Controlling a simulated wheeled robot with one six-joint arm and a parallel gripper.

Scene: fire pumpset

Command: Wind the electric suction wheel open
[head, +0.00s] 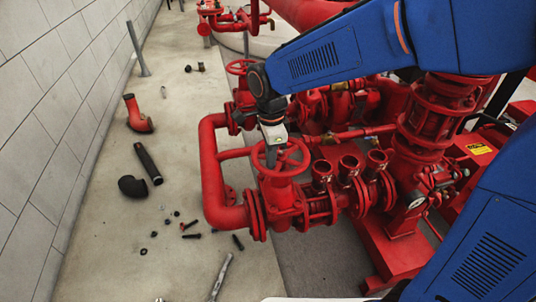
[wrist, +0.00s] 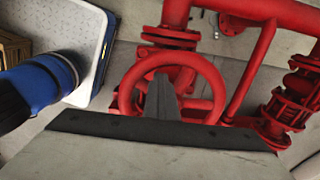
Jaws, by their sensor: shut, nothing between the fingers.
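A red handwheel (head: 287,173) sits on top of a red valve in the middle of the head view. It also shows as a large spoked ring (wrist: 207,70) in the wrist view. The fingers hide part of the wheel's hub and near side.
A second red handwheel (head: 240,67) stands farther back. Red pipes (head: 208,165) and flanges surround the valve. Loose pipe pieces, including a black tube (head: 148,163) and a red elbow (head: 137,115), lie on the floor at left. A block wall (head: 50,90) bounds the left side.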

